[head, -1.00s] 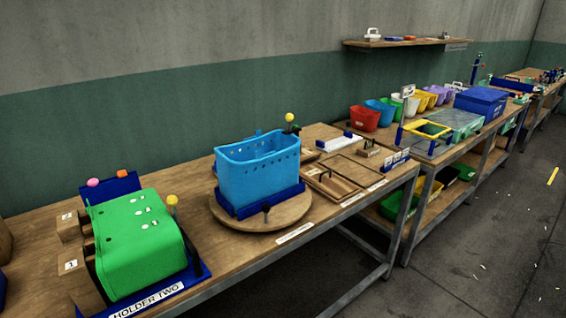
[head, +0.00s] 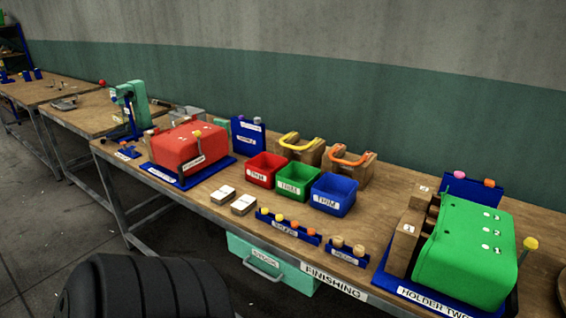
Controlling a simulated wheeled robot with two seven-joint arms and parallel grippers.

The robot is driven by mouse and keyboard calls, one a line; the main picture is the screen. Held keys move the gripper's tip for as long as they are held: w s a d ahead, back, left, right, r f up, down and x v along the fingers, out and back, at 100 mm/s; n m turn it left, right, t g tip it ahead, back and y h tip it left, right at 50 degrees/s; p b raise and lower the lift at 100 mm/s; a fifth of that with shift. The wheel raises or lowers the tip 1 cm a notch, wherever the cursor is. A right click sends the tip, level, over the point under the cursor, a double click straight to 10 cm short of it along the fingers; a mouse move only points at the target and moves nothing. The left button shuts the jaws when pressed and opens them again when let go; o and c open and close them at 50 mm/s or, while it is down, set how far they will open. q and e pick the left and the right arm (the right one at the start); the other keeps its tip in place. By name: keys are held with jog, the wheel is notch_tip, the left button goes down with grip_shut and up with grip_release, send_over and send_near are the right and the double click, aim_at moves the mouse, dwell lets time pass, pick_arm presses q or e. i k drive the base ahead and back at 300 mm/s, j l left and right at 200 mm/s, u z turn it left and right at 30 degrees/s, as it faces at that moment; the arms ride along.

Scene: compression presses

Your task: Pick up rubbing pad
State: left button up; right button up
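Two small light blocks with pale tops lie side by side near the front edge of the finishing bench. They look most like rubbing pads: the left one (head: 222,195) and the right one (head: 243,205). They stand apart from other things, left of a blue rack of small knobs. No label on them can be read. Neither of my grippers shows in the head view.
Behind the blocks stand a red bin (head: 266,169), a green bin (head: 298,181) and a blue bin (head: 333,194). A red shell (head: 189,147) sits left, a green shell (head: 468,250) right. A teal drawer (head: 270,266) hangs under the bench (head: 394,186).

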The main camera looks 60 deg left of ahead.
aim_at(222, 196)
jog(key=u, duration=2.2)
